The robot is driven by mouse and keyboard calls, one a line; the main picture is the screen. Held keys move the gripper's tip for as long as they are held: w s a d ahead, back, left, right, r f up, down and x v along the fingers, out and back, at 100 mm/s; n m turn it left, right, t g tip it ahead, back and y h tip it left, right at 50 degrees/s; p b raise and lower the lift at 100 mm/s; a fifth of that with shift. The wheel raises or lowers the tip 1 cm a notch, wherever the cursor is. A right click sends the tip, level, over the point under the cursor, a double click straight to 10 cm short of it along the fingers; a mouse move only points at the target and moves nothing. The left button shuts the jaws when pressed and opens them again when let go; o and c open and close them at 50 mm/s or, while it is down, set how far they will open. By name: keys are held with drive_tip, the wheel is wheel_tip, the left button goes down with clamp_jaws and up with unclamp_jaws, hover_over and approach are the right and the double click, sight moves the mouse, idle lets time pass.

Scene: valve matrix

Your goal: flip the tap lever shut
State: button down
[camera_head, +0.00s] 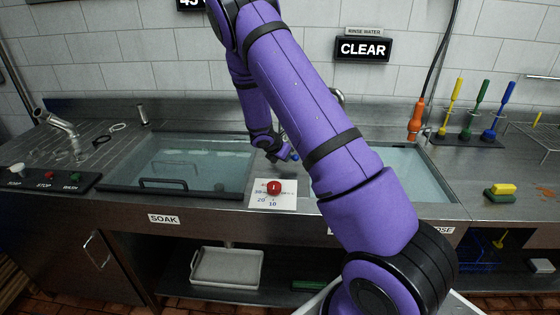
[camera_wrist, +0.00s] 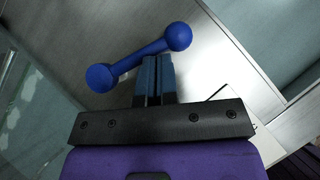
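The tap lever is a blue bar with a round knob at each end; it lies diagonally across the wrist view (camera_wrist: 138,61), and a small bit of blue shows in the head view (camera_head: 294,156). My gripper (camera_wrist: 154,60) has its two fingers together, with only a thin dark line between them. The fingertips meet the lever's bar near its middle; I cannot tell whether they touch it. The bar runs across the tips, not visibly between them. In the head view my gripper (camera_head: 283,154) is small and partly hidden by my arm. The tap body is mostly hidden.
The soak basin (camera_head: 248,180) lies left of my gripper and a second water-filled basin (camera_head: 413,160) right. A card with a red knob (camera_head: 274,187) sits on the front rim. An orange spray handle (camera_head: 416,119) hangs near coloured brushes (camera_head: 482,112).

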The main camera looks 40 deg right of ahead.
drive_tip(key=shift+w+d, duration=0.2)
drive_tip(key=shift+d, duration=0.9)
